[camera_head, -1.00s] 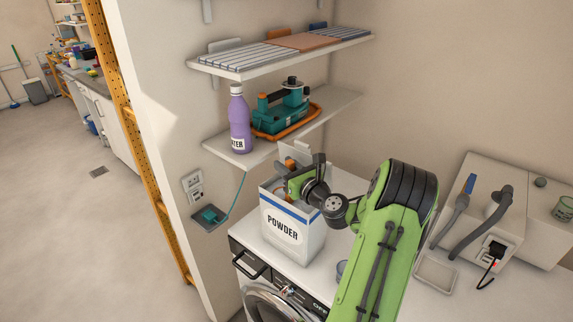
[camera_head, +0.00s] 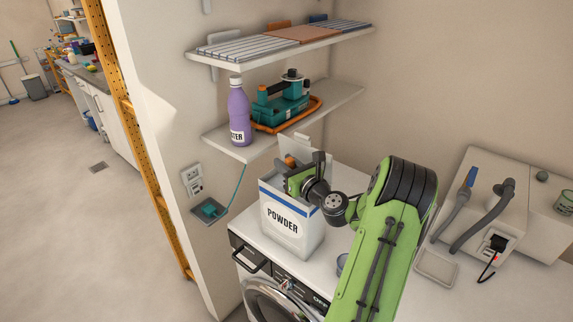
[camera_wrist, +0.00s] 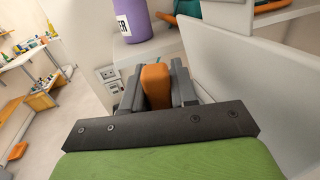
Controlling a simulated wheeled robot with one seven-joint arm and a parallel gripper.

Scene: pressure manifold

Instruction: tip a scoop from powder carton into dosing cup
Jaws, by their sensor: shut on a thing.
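The white powder carton (camera_head: 287,224), with a blue band and the word POWDER, stands upright on the white top, its lid (camera_head: 296,148) raised at the back. My gripper (camera_head: 291,165) is at the carton's open mouth. It is shut on an orange handle, which shows between the jaws in the wrist view (camera_wrist: 155,86); I take this to be the scoop. The scoop's bowl is hidden, so I cannot tell whether it holds powder. A small grey round vessel (camera_head: 342,262), perhaps the dosing cup, is partly hidden behind my arm.
A purple bottle (camera_head: 238,112) and a teal device with an orange hose (camera_head: 281,104) stand on the shelf above the carton. A shallow tray (camera_head: 437,267) and a white box with grey hoses (camera_head: 480,205) are at right.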

